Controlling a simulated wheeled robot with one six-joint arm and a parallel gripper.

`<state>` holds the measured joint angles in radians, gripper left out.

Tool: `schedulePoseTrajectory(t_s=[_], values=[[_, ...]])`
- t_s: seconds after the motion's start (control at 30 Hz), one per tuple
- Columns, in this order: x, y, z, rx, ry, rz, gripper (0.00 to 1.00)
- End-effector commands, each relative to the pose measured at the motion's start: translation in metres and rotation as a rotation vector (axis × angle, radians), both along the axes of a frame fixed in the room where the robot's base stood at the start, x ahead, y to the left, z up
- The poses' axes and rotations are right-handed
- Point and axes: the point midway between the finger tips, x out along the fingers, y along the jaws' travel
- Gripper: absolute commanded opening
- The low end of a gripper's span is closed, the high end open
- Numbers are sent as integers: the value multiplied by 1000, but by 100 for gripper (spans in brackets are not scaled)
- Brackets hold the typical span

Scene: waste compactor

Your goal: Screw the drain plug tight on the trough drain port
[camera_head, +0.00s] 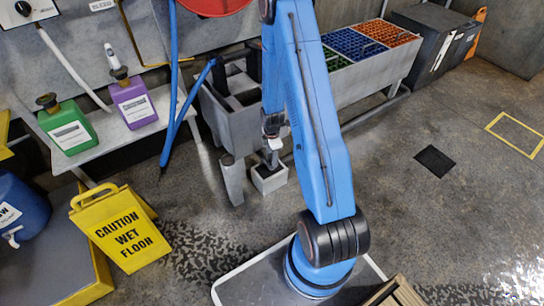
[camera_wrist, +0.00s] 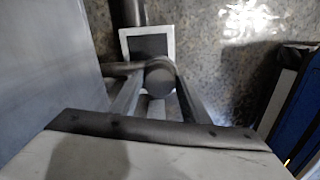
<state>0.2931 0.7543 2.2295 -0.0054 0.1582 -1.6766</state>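The grey trough (camera_head: 232,118) stands behind my arm in the head view; its wall (camera_wrist: 45,50) fills the left of the wrist view. My gripper (camera_head: 272,146) points down beside the trough's right side. In the wrist view its two fingers (camera_wrist: 158,92) close in on both sides of a round dark grey piece (camera_wrist: 160,78), which looks like the drain plug. A short grey pipe (camera_wrist: 118,68) runs from the trough wall to this piece and looks like the drain port. The threads and the seat are hidden. I cannot tell how tightly the plug sits.
A small square catch box (camera_head: 269,179) stands on the floor below my gripper. A yellow wet-floor sign (camera_head: 122,232) and a bench with green and purple jugs (camera_head: 132,102) stand at the left.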

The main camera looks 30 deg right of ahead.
Motion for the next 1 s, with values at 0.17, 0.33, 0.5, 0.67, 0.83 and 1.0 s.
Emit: schedulePoseTrajectory(t_s=[0.17, 0.33, 0.5, 0.67, 0.83, 1.0], values=[[0, 0, 0, 0, 0, -1, 34], [0, 0, 0, 0, 0, -3, 9], [0, 0, 0, 0, 0, -103, 9], [0, 0, 0, 0, 0, -269, 9], [0, 0, 0, 0, 0, -413, 9], [0, 0, 0, 0, 1, -456, 9]])
